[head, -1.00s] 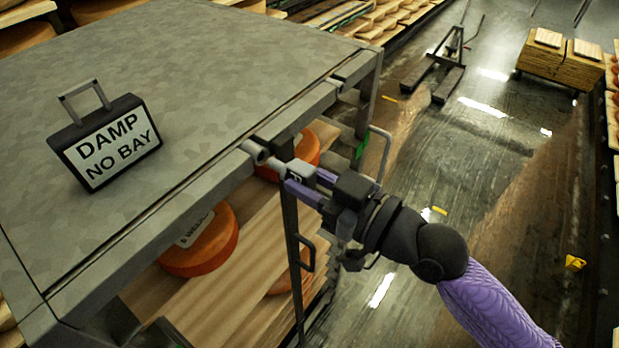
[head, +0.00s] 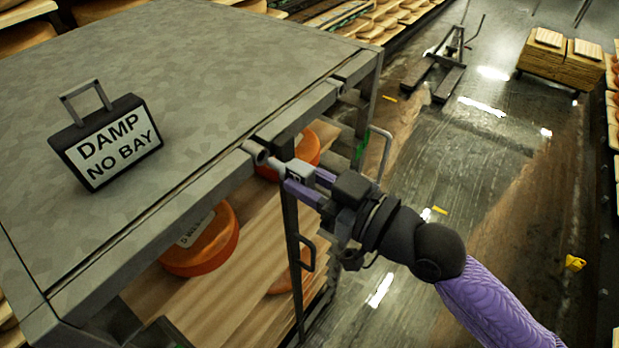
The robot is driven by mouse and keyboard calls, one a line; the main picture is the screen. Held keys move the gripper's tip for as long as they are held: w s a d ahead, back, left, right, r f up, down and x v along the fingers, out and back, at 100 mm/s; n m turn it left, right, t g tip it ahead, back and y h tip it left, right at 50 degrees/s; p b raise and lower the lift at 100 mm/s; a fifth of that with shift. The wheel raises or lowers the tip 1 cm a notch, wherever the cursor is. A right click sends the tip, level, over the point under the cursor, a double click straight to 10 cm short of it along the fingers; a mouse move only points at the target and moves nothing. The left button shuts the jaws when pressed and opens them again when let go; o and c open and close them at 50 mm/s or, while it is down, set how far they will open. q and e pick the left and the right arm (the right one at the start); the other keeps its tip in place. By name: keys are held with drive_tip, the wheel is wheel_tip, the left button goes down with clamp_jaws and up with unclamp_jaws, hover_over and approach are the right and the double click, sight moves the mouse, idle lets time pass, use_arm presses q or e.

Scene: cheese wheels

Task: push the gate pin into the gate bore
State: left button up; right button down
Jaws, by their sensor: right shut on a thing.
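The gate bore (head: 254,151) is a short grey tube with a dark mouth, at the front edge of the grey rack top. The gate pin (head: 278,164) is a small grey rod with a pale block behind it. My right gripper (head: 305,182), with purple fingers, is shut on the pin's block end. The pin's tip is at the bore's right side; I cannot tell if it touches or has entered. My left gripper is out of view.
A "DAMP NO BAY" sign (head: 108,142) stands on the rack top (head: 210,75). Orange cheese wheels (head: 203,245) lie on the boards below. A dark gate post with a handle (head: 307,253) stands under the gripper.

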sight(287, 172)
drive_tip(key=shift+x, duration=1.7)
drive_tip(key=shift+v, duration=1.55)
drive_tip(key=shift+p, duration=0.35)
drive_tip(key=shift+x, duration=1.55)
drive_tip(key=shift+c, duration=1.9)
unclamp_jaws()
